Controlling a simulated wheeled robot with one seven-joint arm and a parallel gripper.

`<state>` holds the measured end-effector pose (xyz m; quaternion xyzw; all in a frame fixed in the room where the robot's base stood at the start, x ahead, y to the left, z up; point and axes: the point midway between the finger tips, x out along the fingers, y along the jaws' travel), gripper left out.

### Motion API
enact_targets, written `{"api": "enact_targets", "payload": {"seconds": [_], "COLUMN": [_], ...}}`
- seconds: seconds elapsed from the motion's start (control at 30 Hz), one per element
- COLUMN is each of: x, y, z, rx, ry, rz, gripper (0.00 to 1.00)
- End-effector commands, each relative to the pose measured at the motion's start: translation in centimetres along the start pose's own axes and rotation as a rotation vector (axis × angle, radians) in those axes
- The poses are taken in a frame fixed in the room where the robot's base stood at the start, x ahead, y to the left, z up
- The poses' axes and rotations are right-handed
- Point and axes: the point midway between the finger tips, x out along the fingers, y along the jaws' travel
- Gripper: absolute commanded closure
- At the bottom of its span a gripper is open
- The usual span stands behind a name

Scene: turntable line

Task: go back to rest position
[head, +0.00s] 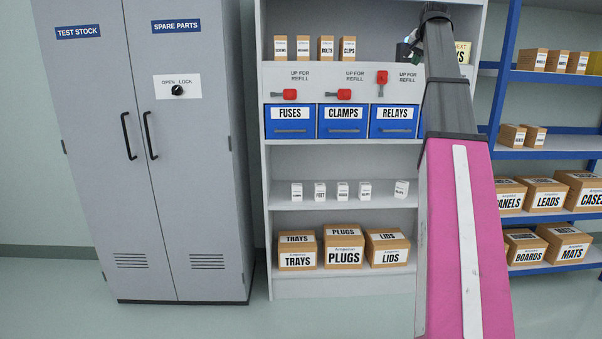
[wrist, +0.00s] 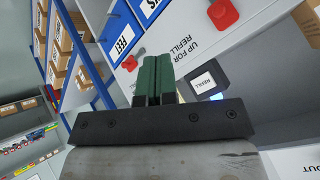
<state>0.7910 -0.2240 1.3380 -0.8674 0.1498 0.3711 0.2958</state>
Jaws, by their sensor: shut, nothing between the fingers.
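My gripper (wrist: 158,62) is shut and empty in the wrist view, its two green fingers together. In the head view only a small part of my gripper (head: 408,48) shows beside my raised arm, in front of the shelf unit's upper part. The red lever (head: 382,77) above the RELAYS drawer (head: 394,121) points up. The red levers above the FUSES drawer (head: 290,94) and the CLAMPS drawer (head: 344,94) lie sideways. In the wrist view a red lever (wrist: 223,13) and a dark box marked REFILL (wrist: 207,82) appear beyond the fingers, apart from them.
A grey cabinet (head: 185,220) stands shut at left. The shelf unit (head: 340,156) holds small white boxes and cartons such as PLUGS (head: 344,254). A blue rack (head: 560,139) with cartons stands at right. My arm hides part of the shelf unit. The floor (head: 50,290) before the cabinet is clear.

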Motion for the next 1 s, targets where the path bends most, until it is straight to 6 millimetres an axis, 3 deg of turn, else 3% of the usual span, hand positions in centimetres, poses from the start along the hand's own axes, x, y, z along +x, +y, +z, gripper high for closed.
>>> {"api": "enact_targets", "payload": {"seconds": [0.27, 0.43, 0.7, 1.0], "x": [4.3, 8.1, 16.0, 23.2], "y": [1.0, 2.1, 4.6, 7.6], "z": [3.4, 6.6, 14.6, 24.0], "rx": [-0.028, -0.055, -0.120, -0.197], "ry": [-0.037, -0.071, -0.151, -0.241], "rz": [0.015, 0.029, 0.062, 0.095], "gripper": [1.00, 1.00, 1.00, 1.00]}}
